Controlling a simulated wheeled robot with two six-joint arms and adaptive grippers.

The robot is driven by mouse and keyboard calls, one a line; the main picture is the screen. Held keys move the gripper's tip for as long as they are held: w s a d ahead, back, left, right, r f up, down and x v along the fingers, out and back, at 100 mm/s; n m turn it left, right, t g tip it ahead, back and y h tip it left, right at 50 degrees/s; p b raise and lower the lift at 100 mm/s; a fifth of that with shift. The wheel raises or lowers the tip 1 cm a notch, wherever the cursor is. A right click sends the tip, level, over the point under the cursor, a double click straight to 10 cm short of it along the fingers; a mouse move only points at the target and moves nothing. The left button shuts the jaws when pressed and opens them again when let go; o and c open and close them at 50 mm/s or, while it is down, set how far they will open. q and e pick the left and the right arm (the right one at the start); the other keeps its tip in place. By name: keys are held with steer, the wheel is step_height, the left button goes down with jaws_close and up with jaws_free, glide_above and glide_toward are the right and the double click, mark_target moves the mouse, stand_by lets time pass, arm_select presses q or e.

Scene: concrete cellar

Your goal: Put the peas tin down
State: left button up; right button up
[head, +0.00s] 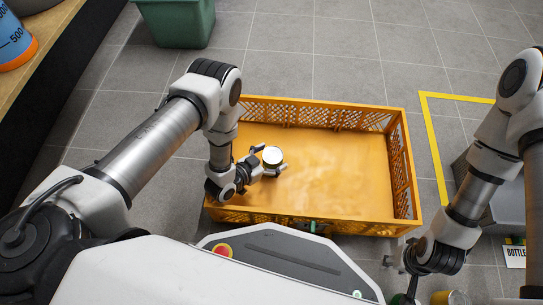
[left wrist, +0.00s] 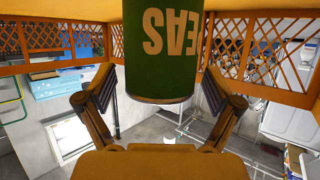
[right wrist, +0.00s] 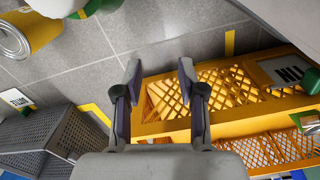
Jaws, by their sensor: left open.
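The peas tin (head: 272,155) stands upright on the floor of the orange crate (head: 350,215), left of its middle; its pale lid faces up. In the left wrist view the green peas tin (left wrist: 160,50) appears with its lettering upside down, and its base is out of the picture. My left gripper (head: 268,160) reaches into the crate. In the left wrist view its fingers (left wrist: 160,92) are open on either side of the tin, with a gap showing at each side. My right gripper (right wrist: 160,75) is open and empty, outside the crate near its front right corner.
The crate floor right of the tin is clear. A grey crate (head: 500,210) stands at the right, beside yellow floor tape (head: 432,150). A green bin (head: 180,22) stands at the back left.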

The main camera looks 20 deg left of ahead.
arm_select(q)
steer(key=p+v, duration=0.4)
steer(key=v, duration=0.3)
steer(key=shift+r, duration=0.2)
steer(key=shift+s+a, duration=0.1)
steer(key=shift+s, duration=0.15)
